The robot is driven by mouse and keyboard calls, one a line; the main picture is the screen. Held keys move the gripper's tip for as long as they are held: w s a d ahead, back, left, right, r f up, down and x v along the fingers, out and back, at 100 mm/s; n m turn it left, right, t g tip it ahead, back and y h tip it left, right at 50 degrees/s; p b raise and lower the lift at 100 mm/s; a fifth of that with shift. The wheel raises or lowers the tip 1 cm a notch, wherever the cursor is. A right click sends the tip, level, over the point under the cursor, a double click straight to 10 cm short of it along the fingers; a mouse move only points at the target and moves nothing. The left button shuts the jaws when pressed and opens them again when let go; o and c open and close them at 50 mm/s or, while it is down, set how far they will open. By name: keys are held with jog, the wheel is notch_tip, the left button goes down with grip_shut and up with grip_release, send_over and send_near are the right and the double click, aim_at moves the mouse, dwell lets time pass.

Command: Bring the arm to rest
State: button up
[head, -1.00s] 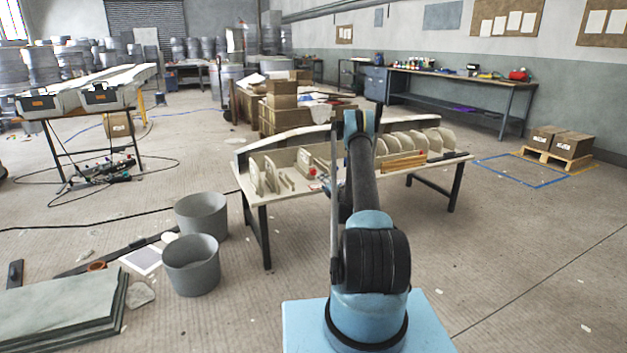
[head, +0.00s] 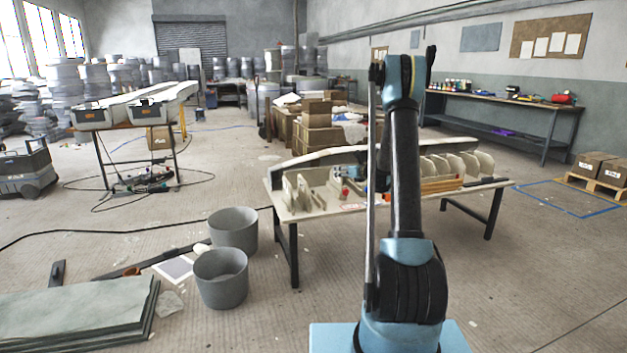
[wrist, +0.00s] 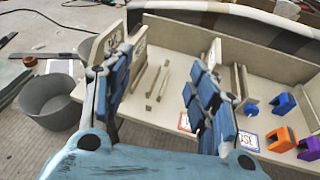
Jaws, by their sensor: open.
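My arm rises in front of the work table (head: 280,205) in the head view. Orange (wrist: 281,139) and purple (wrist: 309,148) clamp-like pieces lie at the right of the wrist view. The gripper is above the table top.
Two grey buckets (head: 221,278) stand on the floor left of the table, near a stack of green-grey sheets (head: 75,312). Cardboard boxes (head: 316,112) are behind the table. A long bench (head: 500,115) runs along the right wall. The floor at front right is clear.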

jog(key=s+a+r+n+g+h, duration=0.1)
jog(key=s+r+n+g, duration=0.3)
jog(key=s, duration=0.6)
jog(key=s+a+r+n, duration=0.2)
jog(key=s+n, duration=0.5)
jog(key=s, duration=0.3)
jog(key=s+a+r+n+g+h, duration=0.15)
jog(key=s+r+n, duration=0.3)
jog(key=s, duration=0.55)
jog(key=s+d+f+n+g+h, duration=0.1)
jog(key=s+d+f+n, duration=0.2)
jog(key=s, duration=0.9)
jog(key=s+d+f+n+g+h, duration=0.2)
jog(key=s+n, duration=0.5)
jog(key=s, duration=0.5)
jog(key=s+d+f+n+g+h, duration=0.2)
jog(key=s+d+f+n, duration=0.2)
jog(key=s, duration=0.7)
notch_tip(320, 180, down, 2)
jog(key=shift+s+f+n, duration=0.25)
jog(key=shift+s+n, duration=0.15)
jog(key=shift+n, duration=0.35)
jog(key=shift+d, duration=0.1)
jog(key=shift+w+f, duration=0.2)
jog(key=shift+w, duration=0.3)
